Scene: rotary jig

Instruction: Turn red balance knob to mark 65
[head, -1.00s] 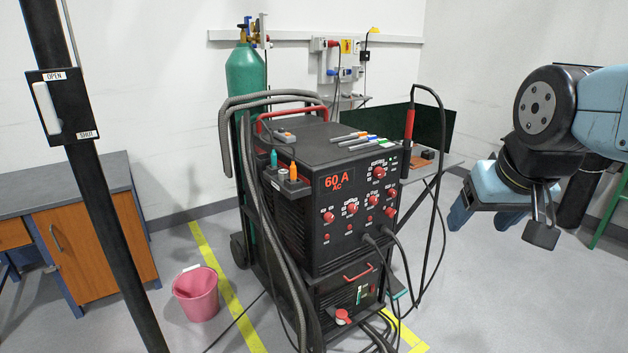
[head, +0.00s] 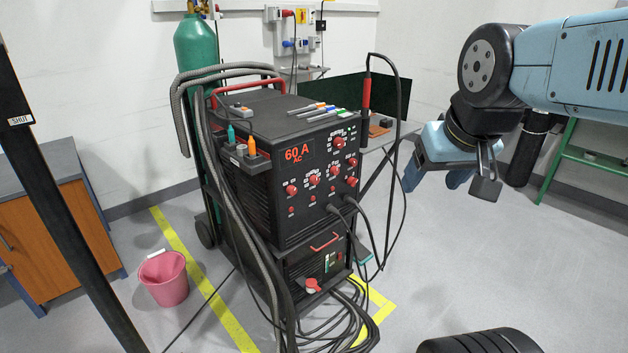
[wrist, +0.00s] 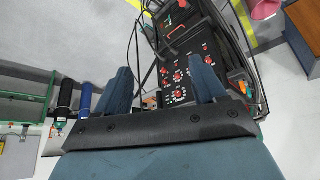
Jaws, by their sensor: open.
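The wrist view shows the panel (wrist: 188,76) beyond the open fingers (wrist: 164,80).
A torch with a red handle (head: 367,92) and its looping cable hang between the panel and my gripper. Grey hoses (head: 190,110) and a green cylinder (head: 196,45) are at the machine's left. Cables lie on the floor below. A pink bucket (head: 164,279) stands left.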

